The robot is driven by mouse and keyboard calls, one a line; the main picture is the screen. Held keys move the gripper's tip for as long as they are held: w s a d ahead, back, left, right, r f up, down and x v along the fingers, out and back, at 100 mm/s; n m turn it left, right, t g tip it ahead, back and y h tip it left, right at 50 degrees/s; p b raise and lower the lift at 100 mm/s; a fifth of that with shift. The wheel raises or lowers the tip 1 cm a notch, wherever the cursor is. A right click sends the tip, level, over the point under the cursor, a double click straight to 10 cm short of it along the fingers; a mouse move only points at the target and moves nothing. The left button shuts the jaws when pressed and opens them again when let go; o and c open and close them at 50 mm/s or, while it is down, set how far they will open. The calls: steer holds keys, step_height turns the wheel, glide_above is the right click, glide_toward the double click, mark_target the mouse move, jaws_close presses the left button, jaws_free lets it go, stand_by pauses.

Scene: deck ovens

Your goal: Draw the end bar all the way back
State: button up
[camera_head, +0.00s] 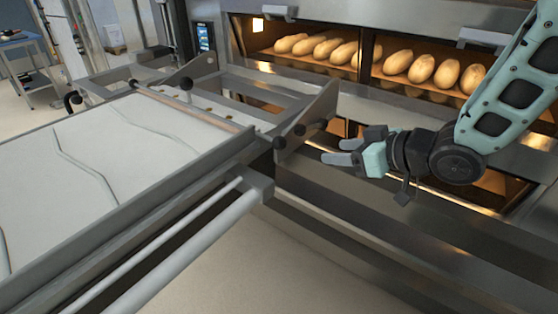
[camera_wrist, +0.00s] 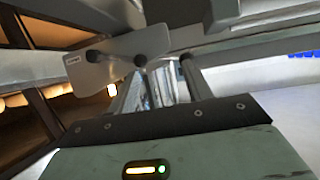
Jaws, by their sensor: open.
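A loader with a pale canvas bed (camera_head: 130,145) stands at the left in the head view. A thin brownish crossbar (camera_head: 190,110) lies across the canvas's oven-side end; I cannot tell for certain whether this is the end bar. A grey side plate (camera_head: 318,108) with black knobs stands at the loader's near corner; it seems to be the knobbed plate (camera_wrist: 115,55) in the wrist view. My gripper (camera_head: 341,151) is open, its fingers pointing left towards that plate, to its right. The fingers (camera_wrist: 162,85) show nothing clearly held between them.
Deck ovens with several loaves (camera_head: 435,68) are behind and right of the loader. Steel oven ledges run below my arm. A long rail (camera_head: 160,265) runs along the loader's near side. A trolley (camera_head: 35,75) stands far left. Open floor (camera_head: 270,270) shows at the front.

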mark_target(279, 143)
steer(key=w+a+y, duration=0.2)
steer(key=a, duration=0.2)
steer(key=w+a+f+y, duration=0.1)
steer(key=w+a+y, duration=0.1)
steer(key=a, duration=0.2)
steer(key=w+a+n+y, duration=0.1)
steer(key=w+a+y, duration=0.1)
steer(key=a, duration=0.2)
steer(key=shift+a+f+g+y+b, duration=0.3)
steer(key=shift+a+f+y+b, duration=0.05)
steer(key=shift+y, duration=0.05)
steer(key=shift+c, duration=0.3)
steer(key=shift+s, duration=0.1)
jaws_close()
